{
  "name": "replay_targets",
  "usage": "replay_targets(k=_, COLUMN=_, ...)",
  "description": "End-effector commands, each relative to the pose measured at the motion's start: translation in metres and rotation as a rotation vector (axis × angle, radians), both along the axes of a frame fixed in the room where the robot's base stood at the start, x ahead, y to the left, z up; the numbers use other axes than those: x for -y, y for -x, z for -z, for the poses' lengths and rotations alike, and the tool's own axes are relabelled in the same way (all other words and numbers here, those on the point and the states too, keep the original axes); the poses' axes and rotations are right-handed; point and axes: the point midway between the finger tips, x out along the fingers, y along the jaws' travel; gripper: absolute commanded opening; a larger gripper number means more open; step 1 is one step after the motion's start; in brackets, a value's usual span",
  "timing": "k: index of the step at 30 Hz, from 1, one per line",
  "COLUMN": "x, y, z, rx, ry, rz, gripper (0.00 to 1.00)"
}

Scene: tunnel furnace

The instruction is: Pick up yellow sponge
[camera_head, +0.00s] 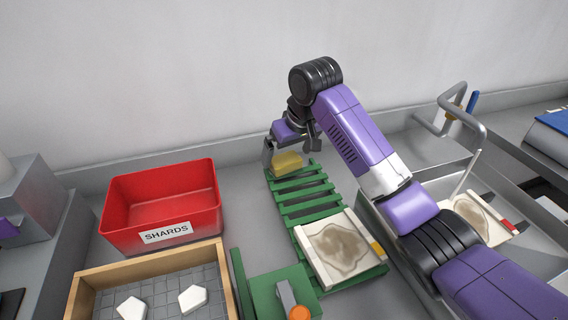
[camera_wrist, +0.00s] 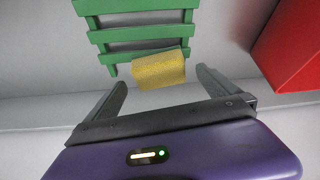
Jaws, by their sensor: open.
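The yellow sponge (camera_head: 288,163) lies at the far end of the green slatted rack, partly behind my gripper in the head view. My gripper (camera_head: 270,160) is at the rack's far end, right by the sponge. In the wrist view the sponge (camera_wrist: 158,69) appears ahead of and between the two open grey fingers of my gripper (camera_wrist: 162,80). The fingers look apart from the sponge, with nothing held. Whether any finger touches it in the head view I cannot tell.
The green rack (camera_head: 303,196) carries a stained white tile (camera_head: 340,248) at its near end. A red SHARDS bin (camera_head: 165,205) stands left of it. A wooden-framed tray (camera_head: 150,264) with white pieces is nearer. A metal basin (camera_head: 460,160) lies right. The wall rises close behind.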

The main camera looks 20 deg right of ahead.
Motion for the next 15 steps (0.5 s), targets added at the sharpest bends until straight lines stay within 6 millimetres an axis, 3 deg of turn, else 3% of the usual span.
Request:
replay_targets(k=6, x=-0.002, y=-0.012, z=0.029, rx=-0.002, ry=0.001, rz=0.001, gripper=1.00)
replay_targets(k=15, x=-0.003, y=-0.016, z=0.036, rx=0.000, ry=0.000, rz=0.000, gripper=1.00)
